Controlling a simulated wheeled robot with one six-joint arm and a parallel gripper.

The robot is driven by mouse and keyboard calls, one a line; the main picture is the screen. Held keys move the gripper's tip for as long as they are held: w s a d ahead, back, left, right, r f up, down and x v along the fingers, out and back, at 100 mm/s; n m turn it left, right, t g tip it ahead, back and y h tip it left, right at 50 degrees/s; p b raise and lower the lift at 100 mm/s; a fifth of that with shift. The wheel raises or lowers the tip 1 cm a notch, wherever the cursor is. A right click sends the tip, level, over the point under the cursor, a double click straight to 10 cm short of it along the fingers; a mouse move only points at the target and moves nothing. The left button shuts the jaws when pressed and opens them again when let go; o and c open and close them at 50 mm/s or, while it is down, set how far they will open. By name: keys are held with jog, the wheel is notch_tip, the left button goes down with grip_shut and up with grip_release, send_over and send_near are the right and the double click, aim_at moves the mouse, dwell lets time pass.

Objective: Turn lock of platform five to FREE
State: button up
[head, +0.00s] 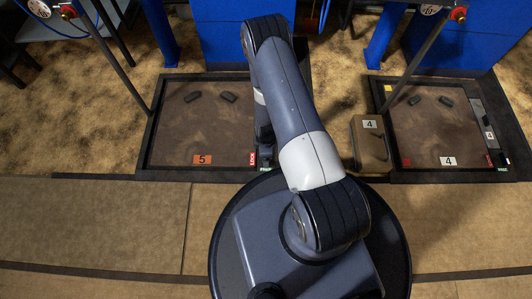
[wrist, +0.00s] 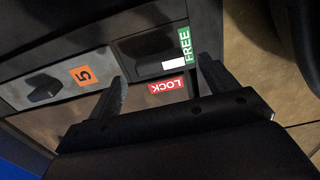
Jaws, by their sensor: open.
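Platform five (head: 185,132) is a brown plate in a dark frame, left of my arm in the head view, with an orange 5 label (head: 203,159). Its red LOCK label (head: 252,158) and green FREE label (head: 264,169) are at the near right corner. In the wrist view the LOCK label (wrist: 165,86) and FREE label (wrist: 185,47) flank a dark recess (wrist: 145,50) with a white mark (wrist: 174,66) beside FREE. I cannot tell the lock's setting. My gripper (wrist: 160,68) is open and empty, its fingers spread over this area. In the head view my arm hides it.
Platform four (head: 440,130) and a brown box labelled 4 (head: 370,150) are to the right. Blue columns (head: 222,40) stand behind. Slanted rods (head: 126,60) rise over the platforms.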

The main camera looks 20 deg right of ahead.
notch_tip(320, 180, up, 9)
jog(key=p, duration=0.3)
jog(key=shift+f, duration=0.15)
jog(key=shift+f, duration=0.15)
notch_tip(320, 180, down, 11)
jog(key=b, duration=0.5)
jog(key=shift+r, duration=0.2)
